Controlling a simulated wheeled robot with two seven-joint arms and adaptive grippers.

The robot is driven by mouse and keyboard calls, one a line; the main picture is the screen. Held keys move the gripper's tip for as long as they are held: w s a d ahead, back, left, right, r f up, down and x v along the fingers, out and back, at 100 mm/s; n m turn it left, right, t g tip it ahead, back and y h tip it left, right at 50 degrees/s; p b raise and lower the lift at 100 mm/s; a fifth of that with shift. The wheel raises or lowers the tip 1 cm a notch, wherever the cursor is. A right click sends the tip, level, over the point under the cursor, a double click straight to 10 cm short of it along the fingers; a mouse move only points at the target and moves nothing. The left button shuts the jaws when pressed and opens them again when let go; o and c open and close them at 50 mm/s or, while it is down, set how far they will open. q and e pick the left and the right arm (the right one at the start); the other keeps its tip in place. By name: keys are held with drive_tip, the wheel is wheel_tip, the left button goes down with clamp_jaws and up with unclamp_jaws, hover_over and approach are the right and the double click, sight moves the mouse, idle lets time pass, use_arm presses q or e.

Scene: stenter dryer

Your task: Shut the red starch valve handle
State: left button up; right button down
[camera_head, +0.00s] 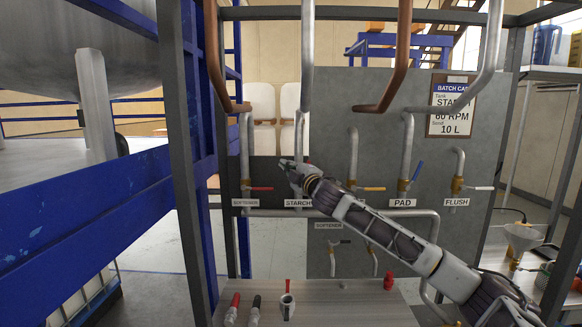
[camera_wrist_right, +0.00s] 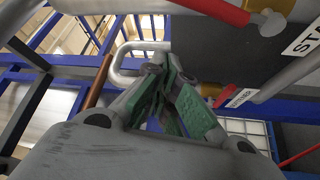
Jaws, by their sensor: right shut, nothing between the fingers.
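The STARCH label (camera_head: 298,203) is on the grey valve panel, just below my right gripper (camera_head: 285,164). In the head view my gripper and wrist cover the starch valve and I cannot make out its handle. In the right wrist view the red starch handle (camera_wrist_right: 217,11) runs from a brass valve body (camera_wrist_right: 268,22) toward the upper left, away from the partly cut-off starch label (camera_wrist_right: 303,38). My right gripper, also in the wrist view (camera_wrist_right: 170,75), is shut and empty, with its green-padded fingers below and left of the handle. I see no contact. My left gripper is out of view.
A red softener handle (camera_head: 261,188) sits just left of the starch valve. Yellow (camera_head: 370,188) and blue (camera_head: 417,169) handles are to the right. Copper pipes (camera_head: 399,60) hang in front of the panel. A bench (camera_head: 345,307) with red and black tools stands below.

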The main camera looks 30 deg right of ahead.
use_arm(q)
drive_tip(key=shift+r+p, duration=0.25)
drive_tip(key=shift+p, duration=0.05)
use_arm(e)
drive_tip(key=shift+s+d+f, duration=0.2)
drive_tip(key=shift+d, duration=0.4)
drive_tip(key=shift+s+d+f, duration=0.25)
drive_tip(key=shift+d, duration=0.3)
drive_tip(key=shift+s+d+f, duration=0.2)
drive_tip(key=shift+d, duration=0.4)
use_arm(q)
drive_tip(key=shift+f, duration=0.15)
use_arm(e)
drive_tip(key=shift+f, duration=0.1)
use_arm(q)
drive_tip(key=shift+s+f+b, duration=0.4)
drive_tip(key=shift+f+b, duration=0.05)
drive_tip(key=shift+b, duration=0.2)
use_arm(e)
drive_tip(key=shift+s+d+m+t, duration=0.15)
drive_tip(key=shift+m+t, duration=0.15)
drive_tip(key=shift+m, duration=0.2)
